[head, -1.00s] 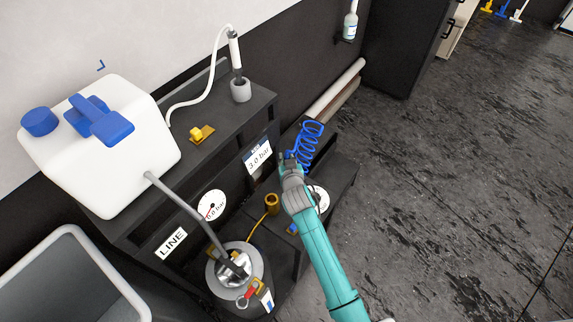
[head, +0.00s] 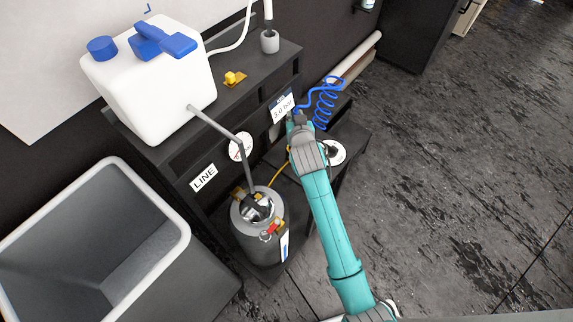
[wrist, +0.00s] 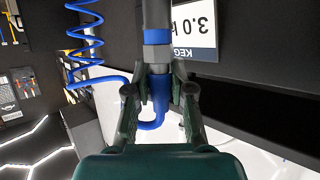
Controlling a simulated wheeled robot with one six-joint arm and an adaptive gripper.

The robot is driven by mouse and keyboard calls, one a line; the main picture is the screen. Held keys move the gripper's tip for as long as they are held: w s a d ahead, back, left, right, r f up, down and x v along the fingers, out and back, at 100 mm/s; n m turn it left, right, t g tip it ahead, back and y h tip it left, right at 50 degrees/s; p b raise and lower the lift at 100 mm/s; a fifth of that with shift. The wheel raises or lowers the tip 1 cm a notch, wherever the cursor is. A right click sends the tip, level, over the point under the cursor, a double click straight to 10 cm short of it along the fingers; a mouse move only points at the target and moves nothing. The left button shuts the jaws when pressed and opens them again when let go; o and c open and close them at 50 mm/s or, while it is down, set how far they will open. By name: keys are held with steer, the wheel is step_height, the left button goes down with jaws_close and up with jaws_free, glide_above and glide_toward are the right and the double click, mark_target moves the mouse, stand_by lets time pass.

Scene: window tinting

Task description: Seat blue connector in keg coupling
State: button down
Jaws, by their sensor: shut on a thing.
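In the wrist view my gripper (wrist: 160,82) is shut on the blue connector (wrist: 159,104), with a finger on either side. A grey metal barrel (wrist: 157,38) lies in line with the connector, and a blue hose loops from it. In the head view my gripper (head: 299,120) is beside the KEG 3.0 bar sign (head: 281,107); the connector is mostly hidden there. A grey keg (head: 262,235) stands lower left of my gripper, with a silver coupling (head: 257,207) on top. The connector is away from this coupling.
A blue coiled hose (head: 326,102) hangs right of my gripper. A white jug (head: 150,80) stands on the dark bench, its grey tube (head: 217,124) running toward the keg. A large grey bin (head: 65,245) is at lower left. The floor at right is clear.

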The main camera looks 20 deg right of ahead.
steer(key=f, duration=0.4)
steer(key=shift+s+a+f, duration=0.3)
steer(key=shift+a+f, duration=0.05)
steer(key=shift+f, duration=2.5)
steer(key=shift+f, duration=0.1)
steer(key=c, duration=1)
jaws_free()
steer(key=v, duration=1.2)
steer(key=shift+s, duration=0.1)
